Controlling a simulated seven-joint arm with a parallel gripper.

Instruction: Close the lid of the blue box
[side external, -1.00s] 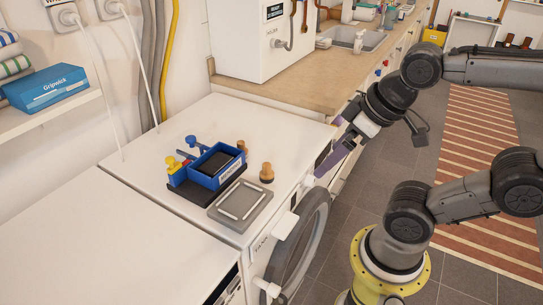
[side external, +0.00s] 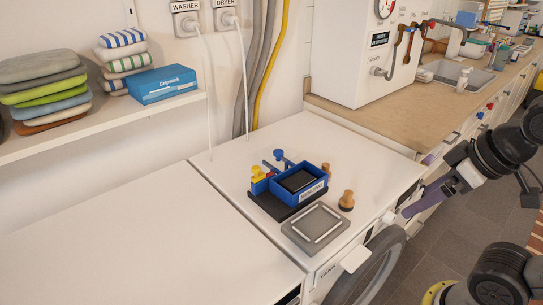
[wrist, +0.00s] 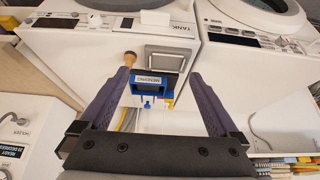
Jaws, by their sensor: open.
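The blue box (side external: 300,198) stands on the white machine top, on a black base. Its dark interior faces up, and a white label is on its front. In the wrist view, the blue box (wrist: 149,86) lies between my fingers, farther off. A flat grey square plate with a pale frame (side external: 315,229) lies in front of the box; I cannot tell whether it is the lid. My gripper (side external: 418,187) has purple fingers and is beyond the machine's right edge, apart from the box. It is open and empty in the wrist view (wrist: 162,82).
An orange-brown knob (side external: 346,200) stands right of the box. Yellow and blue pegs (side external: 259,173) are at its back left. A wooden counter (side external: 385,122) adjoins at the back right. The left machine top (side external: 140,245) is clear.

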